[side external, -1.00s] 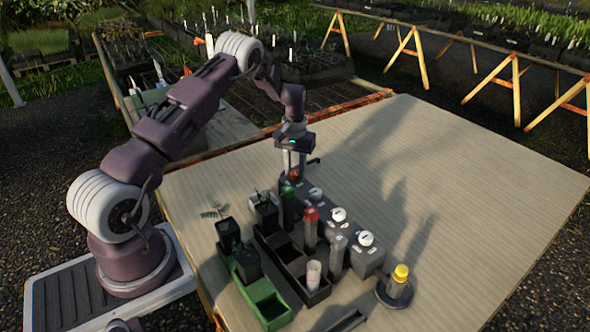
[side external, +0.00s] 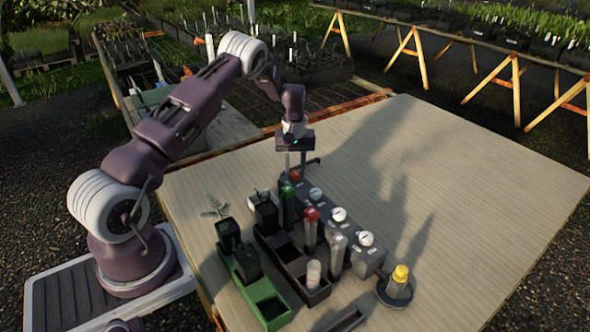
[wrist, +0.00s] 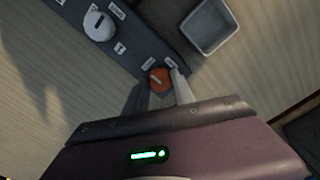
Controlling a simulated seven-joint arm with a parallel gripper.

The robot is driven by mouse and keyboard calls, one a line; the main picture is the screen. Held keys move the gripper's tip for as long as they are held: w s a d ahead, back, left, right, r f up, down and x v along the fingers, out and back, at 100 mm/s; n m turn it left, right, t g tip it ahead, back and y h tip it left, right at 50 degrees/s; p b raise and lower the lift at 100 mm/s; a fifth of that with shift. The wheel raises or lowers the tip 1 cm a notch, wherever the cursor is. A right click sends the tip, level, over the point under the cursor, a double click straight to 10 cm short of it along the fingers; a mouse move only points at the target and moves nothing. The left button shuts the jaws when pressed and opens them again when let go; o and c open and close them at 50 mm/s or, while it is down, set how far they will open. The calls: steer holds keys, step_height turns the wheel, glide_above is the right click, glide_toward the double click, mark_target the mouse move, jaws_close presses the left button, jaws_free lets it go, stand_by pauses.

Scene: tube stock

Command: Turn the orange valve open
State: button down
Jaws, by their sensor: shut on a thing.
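The orange valve (side external: 295,175) is a small knob at the far end of a long dark grey block (side external: 327,205). In the wrist view the orange valve (wrist: 159,79) lies between the tips of my two fingers. My gripper (side external: 294,168) points straight down from above and is shut on this knob. Small white labels flank the valve on the block (wrist: 143,50), but their print is too small to read here. The fingers hide the sides of the knob.
Several white knobs (side external: 338,214) sit along the same block. Close beside it stand a black rack (side external: 281,249) with tubes, a green tray (side external: 267,304) with seedling pots and a yellow-capped item (side external: 401,273). The right side of the table (side external: 470,190) is clear.

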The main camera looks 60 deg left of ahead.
mark_target(295, 172)
steer(key=c, duration=1.1)
jaws_free()
steer(key=shift+o, duration=0.2)
step_height(295, 172, up, 7)
steer(key=shift+r, duration=0.1)
steer(key=s+d+r+m+t, duration=0.25)
steer(key=s+d+r, duration=0.25)
steer(key=d+r, duration=0.55)
steer(key=s+d+r+m+t, duration=0.1)
steer(key=s+d+r+m, duration=0.2)
steer(key=s+d+r, duration=0.7)
steer(key=s+d+r+m+t, duration=0.1)
steer(key=s+d+m, duration=0.1)
steer(key=s, duration=0.6)
steer(key=s+d+r+m+t, duration=0.1)
steer(key=s+d+m, duration=0.2)
steer(key=s, duration=0.6)
steer(key=shift+d+r+m, duration=0.3)
steer(key=shift+r+m, duration=0.1)
steer(key=shift+m, duration=0.05)
